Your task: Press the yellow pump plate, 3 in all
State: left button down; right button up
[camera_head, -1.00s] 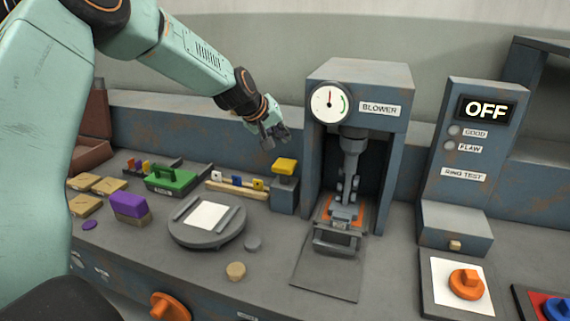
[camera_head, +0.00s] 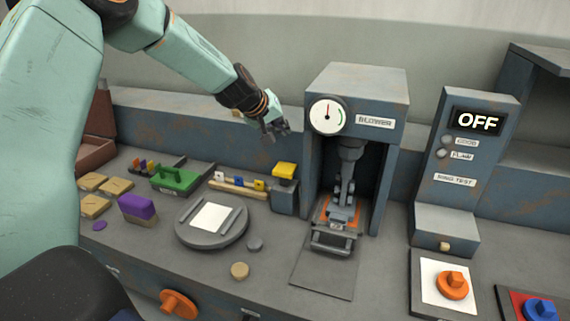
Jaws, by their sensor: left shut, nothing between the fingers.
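The yellow pump plate (camera_head: 284,169) sits on top of a small grey-blue post beside the left wall of the blower cabinet (camera_head: 350,82). My left gripper (camera_head: 277,134) is shut and empty, and it hangs in the air above the yellow plate, apart from it. The round gauge (camera_head: 327,115) on the cabinet front has a red needle pointing about straight up, with a green band at its right side. My right gripper is not in view.
A round grey turntable (camera_head: 211,244) with a white pad stands left of the pump. The ring test post (camera_head: 460,160) reads OFF. An orange knob (camera_head: 452,284) sits at the front right.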

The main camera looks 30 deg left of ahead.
aim_at(283, 169)
pick_arm(q)
jog(key=shift+f, duration=0.15)
notch_tip(283, 169, down, 9)
jog(key=b, duration=0.8)
jog(key=shift+r+b, duration=0.2)
jog(key=shift+b, duration=0.2)
jog(key=shift+f, duration=0.1)
dwell(1.0)
jog(key=shift+f+b, duration=0.3)
jog(key=shift+b, duration=0.1)
jog(key=shift+s+f+b, duration=0.1)
jog(key=shift+f+b, duration=1.6)
jog(key=shift+f, duration=0.05)
dwell(1.7)
jog(key=shift+r, duration=0.15)
dwell(0.3)
jog(key=shift+r+p, duration=2)
